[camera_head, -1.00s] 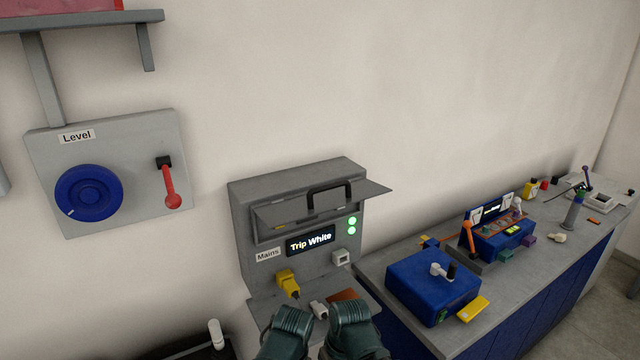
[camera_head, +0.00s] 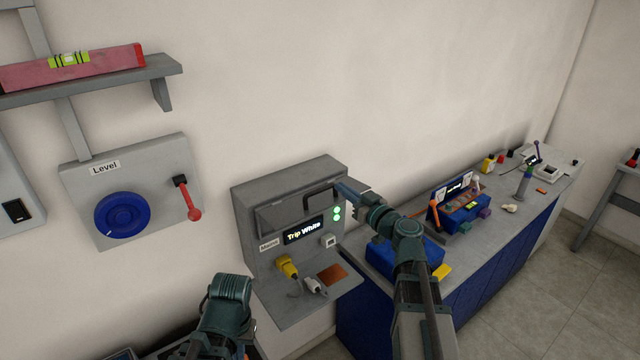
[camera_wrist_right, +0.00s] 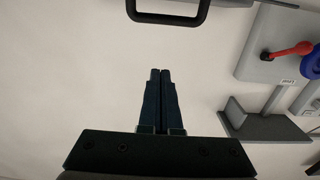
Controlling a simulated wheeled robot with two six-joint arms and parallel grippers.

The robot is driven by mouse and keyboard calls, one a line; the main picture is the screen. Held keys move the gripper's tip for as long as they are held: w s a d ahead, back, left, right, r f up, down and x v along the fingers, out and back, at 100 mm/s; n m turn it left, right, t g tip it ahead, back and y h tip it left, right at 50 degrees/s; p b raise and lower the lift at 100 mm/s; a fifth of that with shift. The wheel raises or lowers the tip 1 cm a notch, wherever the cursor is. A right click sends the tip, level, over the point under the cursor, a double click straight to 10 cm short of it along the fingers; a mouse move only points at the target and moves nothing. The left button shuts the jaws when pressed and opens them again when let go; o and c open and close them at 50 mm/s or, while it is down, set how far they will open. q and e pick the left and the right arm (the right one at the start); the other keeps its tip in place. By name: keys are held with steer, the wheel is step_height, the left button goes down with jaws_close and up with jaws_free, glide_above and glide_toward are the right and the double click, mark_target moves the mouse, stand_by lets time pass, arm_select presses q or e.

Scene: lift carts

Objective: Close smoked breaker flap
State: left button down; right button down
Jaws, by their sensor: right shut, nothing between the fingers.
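The grey breaker box labelled Mains (camera_head: 243,225) stands against the wall in the head view. Its smoked flap (camera_head: 285,212) is raised and juts out from the upper front, with a dark loop handle (camera_head: 318,190). The handle (camera_wrist_right: 168,18) also shows at the top of the right wrist view. My right gripper (camera_head: 346,188) is shut and empty, just right of the handle; its fingertips point toward the handle and look apart from it in the wrist view. My left arm shows at the bottom, but its jaws do not.
Below the flap are a Trip White display (camera_head: 304,230), green lights (camera_head: 337,214), a yellow plug (camera_head: 287,267) and a white plug (camera_head: 315,285) on a ledge. A blue box (camera_head: 385,250) sits on the bench to the right. A Level panel (camera_head: 165,165) and shelf (camera_head: 150,68) are at left.

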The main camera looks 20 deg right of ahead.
glide_above(324, 203)
steer(key=w, duration=0.2)
steer(key=shift+s+a, duration=0.2)
steer(key=shift+s, duration=0.05)
steer(key=f+b, duration=0.1)
steer(key=s+f+b, duration=0.1)
steer(key=shift+f, duration=0.35)
steer(key=shift+s+d+f+b, duration=0.15)
steer(key=shift+s+f+b, duration=0.2)
steer(key=shift+f+b, duration=0.45)
steer(key=shift+r, duration=0.2)
